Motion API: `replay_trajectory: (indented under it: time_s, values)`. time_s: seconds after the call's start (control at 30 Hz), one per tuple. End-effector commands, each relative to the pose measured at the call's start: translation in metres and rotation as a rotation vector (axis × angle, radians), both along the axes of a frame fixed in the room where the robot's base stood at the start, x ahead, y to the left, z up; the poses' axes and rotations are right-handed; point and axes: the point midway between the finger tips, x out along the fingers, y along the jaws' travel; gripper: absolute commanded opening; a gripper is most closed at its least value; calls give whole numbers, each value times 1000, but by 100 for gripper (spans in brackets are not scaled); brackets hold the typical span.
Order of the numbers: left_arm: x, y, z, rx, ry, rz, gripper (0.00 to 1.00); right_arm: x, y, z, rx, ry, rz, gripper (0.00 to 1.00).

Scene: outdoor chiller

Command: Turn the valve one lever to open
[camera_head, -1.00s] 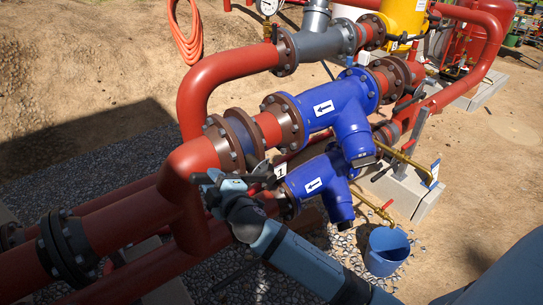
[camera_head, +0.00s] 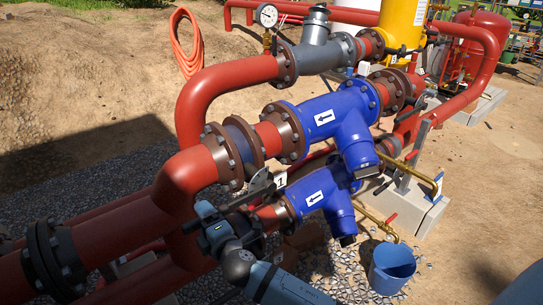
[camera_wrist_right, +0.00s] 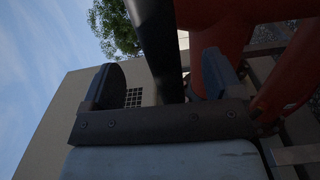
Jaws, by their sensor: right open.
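The valve one lever (camera_head: 238,204) is a long dark bar beside the small white "1" tag (camera_head: 280,181), below the upper blue strainer. My right gripper (camera_head: 212,217) is at the bar's left part, with the arm coming in from the bottom. In the right wrist view a black bar (camera_wrist_right: 152,40), seemingly the lever, runs between the two spread fingers of the right gripper (camera_wrist_right: 160,85). A gap shows between the bar and the left finger; contact at the right finger cannot be told. The valve body is largely hidden. My left gripper is not in view.
Large red pipes (camera_head: 165,195) run close beside and behind my right gripper. The blue strainers (camera_head: 335,115) stand to its right. A blue bucket (camera_head: 391,268) stands on the gravel at lower right. A pressure gauge (camera_head: 267,15) is at the top.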

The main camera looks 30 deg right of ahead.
Motion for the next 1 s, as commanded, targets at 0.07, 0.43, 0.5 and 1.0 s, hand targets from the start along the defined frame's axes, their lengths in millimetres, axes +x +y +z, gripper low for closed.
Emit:
replay_trajectory:
  time_s: [0.07,0.43,0.5,1.0]
  values:
    - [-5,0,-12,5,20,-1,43,0,0,-2,0,0,0,85]
    - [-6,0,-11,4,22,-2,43,-31,-2,-2,2,1,1,85]
    - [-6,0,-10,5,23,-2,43,-39,-3,-2,2,1,1,85]
    - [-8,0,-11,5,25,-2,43,-70,-6,-1,1,-1,0,85]
